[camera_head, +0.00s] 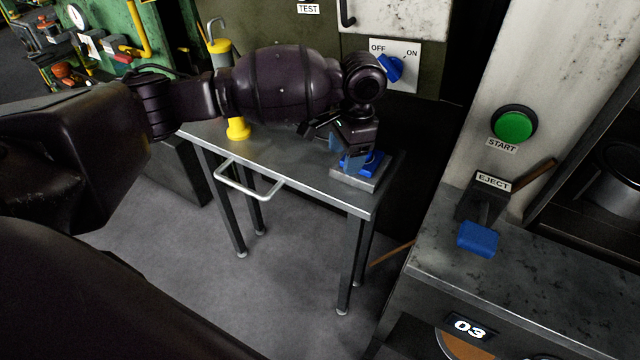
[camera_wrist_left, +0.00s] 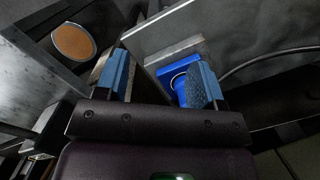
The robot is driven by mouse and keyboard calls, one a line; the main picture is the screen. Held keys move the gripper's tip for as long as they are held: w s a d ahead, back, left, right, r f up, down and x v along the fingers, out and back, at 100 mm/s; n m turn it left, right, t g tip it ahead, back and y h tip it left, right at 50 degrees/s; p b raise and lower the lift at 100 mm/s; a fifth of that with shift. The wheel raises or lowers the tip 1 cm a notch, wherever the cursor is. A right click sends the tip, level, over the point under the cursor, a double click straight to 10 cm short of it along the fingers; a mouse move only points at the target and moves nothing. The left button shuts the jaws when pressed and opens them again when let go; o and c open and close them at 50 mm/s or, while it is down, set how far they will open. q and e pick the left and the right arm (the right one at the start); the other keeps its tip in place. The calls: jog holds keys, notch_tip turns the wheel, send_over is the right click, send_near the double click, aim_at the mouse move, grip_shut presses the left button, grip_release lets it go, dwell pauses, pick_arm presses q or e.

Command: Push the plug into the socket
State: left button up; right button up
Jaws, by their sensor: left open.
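A blue square piece (camera_head: 372,162) sits on a grey metal base (camera_head: 366,181) at the right end of a small steel table. In the left wrist view the blue piece (camera_wrist_left: 181,77) shows a round light ring, partly hidden by a finger. I cannot tell which part of it is plug or socket. My left gripper (camera_head: 346,156) points down over it, with its blue-padded fingers apart. In the left wrist view the gripper (camera_wrist_left: 160,80) is open, the right finger overlapping the blue piece. Contact cannot be told. My right gripper is not in view.
The steel table (camera_head: 305,178) has a white rail (camera_head: 248,190) in front. A yellow object (camera_head: 238,128) stands behind my arm. A blue OFF/ON knob (camera_head: 391,68), green START button (camera_head: 514,124) and blue EJECT lever (camera_head: 478,238) lie to the right.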

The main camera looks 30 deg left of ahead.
pick_arm(q)
jog(key=s+n, duration=0.8)
jog(key=s, duration=0.2)
jog(key=shift+a+h, duration=0.25)
jog(key=shift+h, duration=0.15)
jog(key=shift+f, duration=0.1)
dwell(0.3)
